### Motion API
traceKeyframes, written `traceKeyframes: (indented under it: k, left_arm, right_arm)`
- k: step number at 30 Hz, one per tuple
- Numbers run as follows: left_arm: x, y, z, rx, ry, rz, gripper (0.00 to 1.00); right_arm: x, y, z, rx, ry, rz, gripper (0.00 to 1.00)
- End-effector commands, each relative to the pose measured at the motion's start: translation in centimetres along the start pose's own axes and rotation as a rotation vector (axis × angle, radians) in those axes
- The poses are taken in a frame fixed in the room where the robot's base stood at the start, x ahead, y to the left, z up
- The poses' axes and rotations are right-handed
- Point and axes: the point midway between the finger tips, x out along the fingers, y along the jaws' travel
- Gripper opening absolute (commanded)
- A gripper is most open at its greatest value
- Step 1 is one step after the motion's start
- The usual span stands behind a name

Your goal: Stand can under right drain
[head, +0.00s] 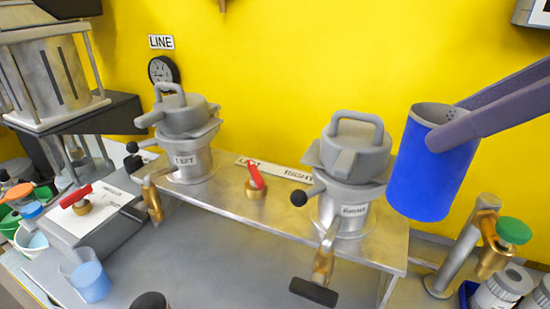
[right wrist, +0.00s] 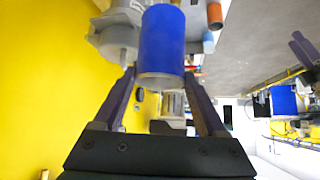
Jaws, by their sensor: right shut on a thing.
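My right gripper (head: 446,124) is shut on a blue can (head: 425,175), its two fingers near the can's top rim. The can is held in the air, roughly upright, to the right of the right drum (head: 352,160) in the head view. In the right wrist view the can (right wrist: 163,42) sits between the fingers (right wrist: 160,80). The right drain (head: 324,262) is a brass spout with a black handle, low on the front of the drum labelled RIGHT. The can is apart from it. My left gripper is not in view.
The left drum (head: 188,150) has its own brass drain (head: 152,200). A red-handled valve (head: 256,180) stands between the drums. A green-capped brass valve (head: 513,231) stands at right. A blue cup (head: 91,281) is at lower left. The grey surface (head: 215,265) before the drums is largely clear.

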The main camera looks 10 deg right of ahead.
Motion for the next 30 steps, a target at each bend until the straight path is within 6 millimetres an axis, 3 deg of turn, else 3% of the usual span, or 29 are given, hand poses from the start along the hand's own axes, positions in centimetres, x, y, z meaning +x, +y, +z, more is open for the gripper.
traceKeyframes:
  k: [3, 8, 11, 13, 21, 25, 30]
  left_arm:
    - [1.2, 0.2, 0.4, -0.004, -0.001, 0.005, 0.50]
    - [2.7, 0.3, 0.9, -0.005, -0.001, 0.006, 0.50]
    - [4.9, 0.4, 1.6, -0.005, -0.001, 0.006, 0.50]
    - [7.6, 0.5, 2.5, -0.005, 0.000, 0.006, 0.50]
    - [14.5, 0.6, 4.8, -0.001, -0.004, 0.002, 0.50]
    - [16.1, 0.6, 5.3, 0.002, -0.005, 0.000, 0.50]
    - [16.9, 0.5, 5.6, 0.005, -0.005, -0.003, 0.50]
  right_arm:
    - [2.7, 1.7, 4.6, 0.041, -0.016, 0.044, 0.00]
    - [5.1, 3.0, 12.1, 0.054, -0.023, 0.072, 0.00]
    - [6.5, 2.8, 17.6, 0.037, -0.023, 0.059, 0.00]
    - [8.3, 2.5, 20.9, 0.025, -0.016, 0.045, 0.00]
    - [13.2, 2.2, 26.6, 0.016, -0.004, 0.031, 0.00]
    - [14.4, 2.2, 27.8, 0.017, -0.004, 0.031, 0.00]
    - [15.3, 2.1, 27.9, 0.018, 0.000, 0.031, 0.00]
